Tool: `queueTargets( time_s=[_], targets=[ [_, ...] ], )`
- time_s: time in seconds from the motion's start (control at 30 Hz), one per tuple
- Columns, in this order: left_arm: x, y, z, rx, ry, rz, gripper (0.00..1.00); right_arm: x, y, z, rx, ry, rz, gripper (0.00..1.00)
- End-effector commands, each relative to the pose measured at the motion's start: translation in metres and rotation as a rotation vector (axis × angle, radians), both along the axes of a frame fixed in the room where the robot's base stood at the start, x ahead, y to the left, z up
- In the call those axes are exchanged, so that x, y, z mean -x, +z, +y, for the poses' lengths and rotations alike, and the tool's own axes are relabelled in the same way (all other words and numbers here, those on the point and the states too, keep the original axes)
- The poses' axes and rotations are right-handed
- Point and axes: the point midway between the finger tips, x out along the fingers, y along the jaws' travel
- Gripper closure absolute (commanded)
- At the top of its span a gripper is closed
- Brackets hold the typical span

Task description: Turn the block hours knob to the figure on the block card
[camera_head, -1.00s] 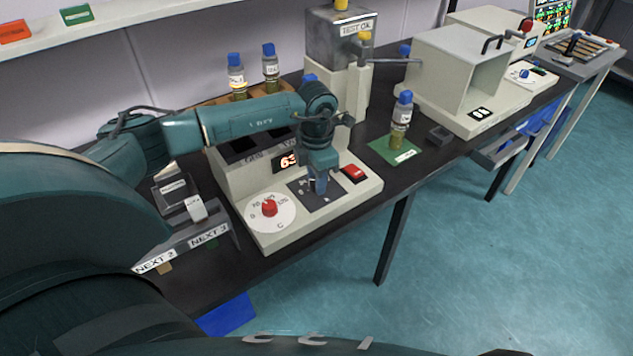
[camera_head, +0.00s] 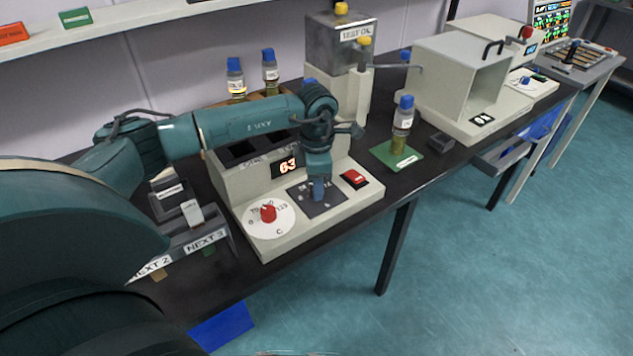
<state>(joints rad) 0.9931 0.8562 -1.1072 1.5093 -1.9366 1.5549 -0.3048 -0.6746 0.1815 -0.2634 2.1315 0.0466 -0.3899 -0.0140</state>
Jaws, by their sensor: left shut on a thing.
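The block unit is a pale box with a sloped front panel (camera_head: 343,206) on the dark bench. A dark square plate (camera_head: 327,206) with small white marks, too small to read, is on this panel. My left gripper (camera_head: 318,190) points down onto this plate, shut on a small knob that its fingers mostly hide. The knob's setting cannot be told. An orange display (camera_head: 287,167) above it seems to read 03. A red knob (camera_head: 268,213) on a white dial marked C sits to the left. I cannot tell which label is the block card. My right gripper is not in view.
A red button (camera_head: 354,178) lies just right of the plate. A capped bottle (camera_head: 402,125) stands on a green mat (camera_head: 382,154). Two more bottles stand behind my left arm. A rack with NEXT labels (camera_head: 206,239) is at the left.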

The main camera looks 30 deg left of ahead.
Motion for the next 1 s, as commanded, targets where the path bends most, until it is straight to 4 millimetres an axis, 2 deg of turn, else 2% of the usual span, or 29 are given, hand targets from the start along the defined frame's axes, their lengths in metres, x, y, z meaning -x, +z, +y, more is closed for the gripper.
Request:
queueTargets(
  time_s=[0.07,0.1,0.37,0.6,0.7,0.87,1.0],
  targets=[
    [0.000,0.000,0.000,0.001,0.000,-0.001,0.93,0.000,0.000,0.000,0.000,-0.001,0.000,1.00],
    [0.000,0.000,0.000,0.001,0.000,-0.001,0.70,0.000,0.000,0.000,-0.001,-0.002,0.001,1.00],
    [0.000,0.000,0.000,0.001,0.001,-0.001,0.48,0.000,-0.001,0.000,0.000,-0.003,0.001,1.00],
    [0.000,0.001,0.000,0.001,0.001,-0.001,0.48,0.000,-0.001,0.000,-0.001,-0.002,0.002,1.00],
    [-0.001,0.007,0.000,0.002,0.001,-0.003,0.48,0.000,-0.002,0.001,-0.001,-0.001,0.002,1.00],
    [-0.001,0.033,0.000,0.000,0.000,-0.006,0.48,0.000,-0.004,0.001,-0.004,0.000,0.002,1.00],
    [-0.001,0.066,0.000,0.001,0.001,-0.006,0.48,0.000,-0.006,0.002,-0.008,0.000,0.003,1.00]
  ],
)
